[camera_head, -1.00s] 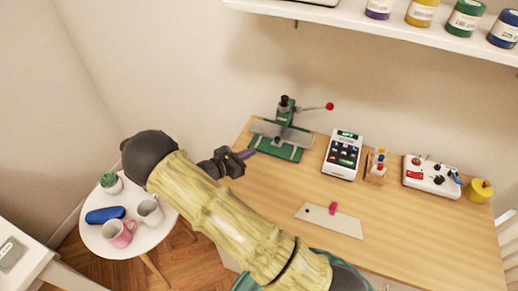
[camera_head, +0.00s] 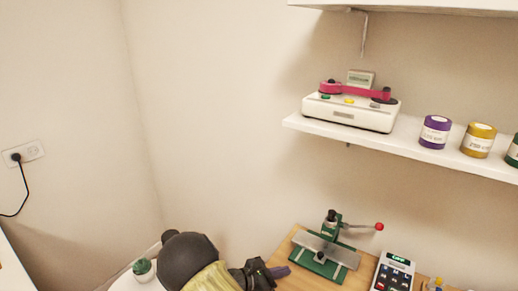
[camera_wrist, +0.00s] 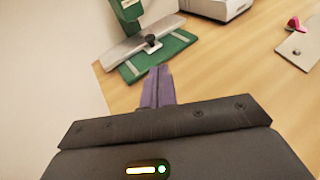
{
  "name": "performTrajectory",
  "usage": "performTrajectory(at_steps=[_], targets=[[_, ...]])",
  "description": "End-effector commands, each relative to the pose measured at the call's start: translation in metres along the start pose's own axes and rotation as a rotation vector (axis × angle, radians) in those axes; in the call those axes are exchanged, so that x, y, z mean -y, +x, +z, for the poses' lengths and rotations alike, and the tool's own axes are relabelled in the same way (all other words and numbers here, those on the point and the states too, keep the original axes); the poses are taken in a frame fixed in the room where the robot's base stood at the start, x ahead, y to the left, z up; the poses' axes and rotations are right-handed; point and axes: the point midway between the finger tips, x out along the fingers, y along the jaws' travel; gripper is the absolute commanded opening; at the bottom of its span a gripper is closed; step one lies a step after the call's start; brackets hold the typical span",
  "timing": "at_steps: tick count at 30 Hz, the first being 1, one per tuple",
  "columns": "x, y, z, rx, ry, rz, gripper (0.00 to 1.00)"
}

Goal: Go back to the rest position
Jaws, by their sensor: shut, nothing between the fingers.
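My gripper (camera_head: 283,271) shows at the bottom of the head view, beside the wooden table's left part. Its purple fingers are shut together and empty, also seen in the wrist view (camera_wrist: 157,86). A green press (camera_head: 326,248) with a red-knobbed lever stands on the table just right of the fingers and apart from them. Its green base (camera_wrist: 150,58) lies ahead of the fingertips in the wrist view. My arm's dark joint and yellow link are cut off by the lower edge of the head view.
The wooden table (camera_head: 300,241) has a white keypad device (camera_head: 393,272) right of the press. The wall between is bare.

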Motion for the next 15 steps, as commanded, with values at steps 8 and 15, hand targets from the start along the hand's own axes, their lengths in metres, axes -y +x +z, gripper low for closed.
performTrajectory(at_steps=[8, 15], targets=[[0.070, 0.016, 0.036, -0.299, 0.313, -0.318, 0.00], [0.121, 0.002, 0.064, -0.544, 0.660, -0.584, 0.00]])
